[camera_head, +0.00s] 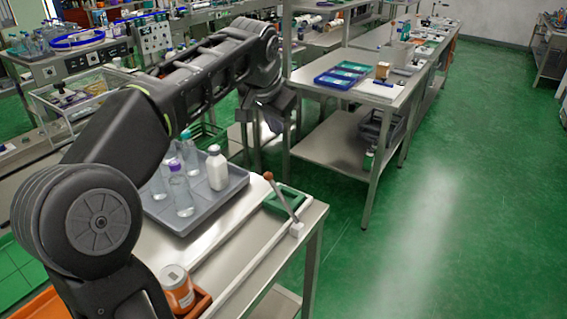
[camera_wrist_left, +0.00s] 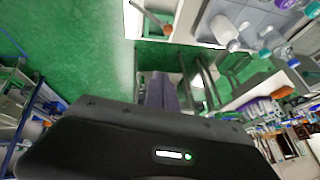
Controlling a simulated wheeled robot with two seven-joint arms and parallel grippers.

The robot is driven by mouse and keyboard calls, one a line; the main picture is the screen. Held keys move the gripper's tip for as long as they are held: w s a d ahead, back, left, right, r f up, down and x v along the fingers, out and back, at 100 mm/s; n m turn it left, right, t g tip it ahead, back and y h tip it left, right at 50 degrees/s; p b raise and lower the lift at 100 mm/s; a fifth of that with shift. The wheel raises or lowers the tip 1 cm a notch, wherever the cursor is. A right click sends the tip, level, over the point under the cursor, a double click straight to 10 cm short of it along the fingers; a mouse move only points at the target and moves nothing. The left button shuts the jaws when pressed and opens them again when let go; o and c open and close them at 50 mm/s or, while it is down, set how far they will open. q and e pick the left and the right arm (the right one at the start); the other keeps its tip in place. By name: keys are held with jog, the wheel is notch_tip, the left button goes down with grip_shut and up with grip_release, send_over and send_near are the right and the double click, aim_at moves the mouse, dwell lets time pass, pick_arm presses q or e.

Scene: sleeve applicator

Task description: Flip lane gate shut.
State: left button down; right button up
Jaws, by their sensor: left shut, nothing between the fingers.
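The lane gate appears to be a lever with a brown ball knob (camera_head: 268,176) on a thin metal rod, hinged at a small white block (camera_head: 297,229) on the table's right edge. The rod leans over a green frame (camera_head: 288,197). The knob also shows small at the top of the left wrist view (camera_wrist_left: 166,29). My left gripper (camera_head: 270,118) hangs beyond the table's far edge, behind the lever and apart from it. In the left wrist view its fingers (camera_wrist_left: 158,82) are together and empty. My right gripper is in neither view.
A grey tray (camera_head: 232,196) with bottles, including a white bottle (camera_head: 217,168), sits left of the lever. A steel bench (camera_head: 372,92) stands beyond; green floor right of the table is clear.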

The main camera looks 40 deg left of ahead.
pick_arm(q)
jog(key=s, duration=0.1)
jog(key=s+f+g, duration=0.1)
jog(key=s, duration=0.1)
jog(key=shift+d+f+g, duration=0.25)
jog(key=shift+d+g, duration=0.05)
send_near(269, 174)
notch_tip(269, 174, down, 3)
jog(key=w+d, duration=0.1)
jog(key=w, duration=0.1)
jog(key=shift+w+a+f+p, duration=0.2)
jog(key=shift+a+f, duration=0.25)
jog(key=shift+f, duration=0.35)
jog(key=shift+w+a+f+p, duration=0.1)
jog(key=shift+a+f+p, duration=0.1)
jog(key=shift+a+f, duration=0.45)
jog(key=shift+f, duration=0.2)
